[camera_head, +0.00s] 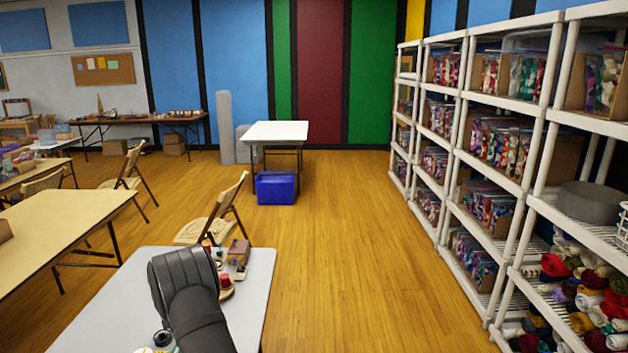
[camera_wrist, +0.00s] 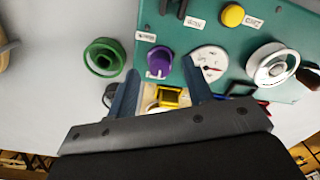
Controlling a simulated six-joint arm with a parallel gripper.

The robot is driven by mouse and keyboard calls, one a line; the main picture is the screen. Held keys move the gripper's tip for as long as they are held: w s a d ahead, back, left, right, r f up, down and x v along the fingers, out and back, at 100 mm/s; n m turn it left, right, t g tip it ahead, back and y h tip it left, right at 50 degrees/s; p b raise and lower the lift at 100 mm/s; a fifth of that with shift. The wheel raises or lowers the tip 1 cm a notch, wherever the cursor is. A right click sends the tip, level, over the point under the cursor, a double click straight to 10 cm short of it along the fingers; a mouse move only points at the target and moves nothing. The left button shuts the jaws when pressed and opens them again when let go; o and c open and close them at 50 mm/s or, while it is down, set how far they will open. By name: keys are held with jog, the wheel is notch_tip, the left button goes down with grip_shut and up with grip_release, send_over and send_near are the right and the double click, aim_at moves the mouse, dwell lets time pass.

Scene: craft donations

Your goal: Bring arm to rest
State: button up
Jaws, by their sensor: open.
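My gripper (camera_wrist: 158,68) shows in the wrist view with its two blue-grey fingers apart. A purple knob (camera_wrist: 159,62) appears between the fingertips, and a small yellow block (camera_wrist: 170,97) appears between the fingers lower down. I cannot tell how far these are from the fingers. In the head view my dark arm stretches over the near white table (camera_head: 116,279) and hides part of its top. My gripper cannot be made out there.
A teal panel (camera_wrist: 225,45) carries a dial (camera_wrist: 210,62), a yellow button (camera_wrist: 233,15) and a white wheel (camera_wrist: 269,65). A green wheel (camera_wrist: 103,57) lies left. A folding chair (camera_head: 215,216) stands beyond the table. White shelves (camera_head: 532,118) line the right; the floor between is clear.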

jog(key=shift+f, duration=0.95)
notch_tip(320, 180, up, 17)
notch_tip(320, 180, down, 17)
jog(key=shift+f, duration=0.15)
jog(key=shift+r+m, duration=0.2)
jog(key=shift+m, duration=0.6)
jog(key=m, duration=0.7)
jog(key=shift+s, duration=0.1)
jog(key=m, duration=0.5)
jog(key=shift+m, duration=2.2)
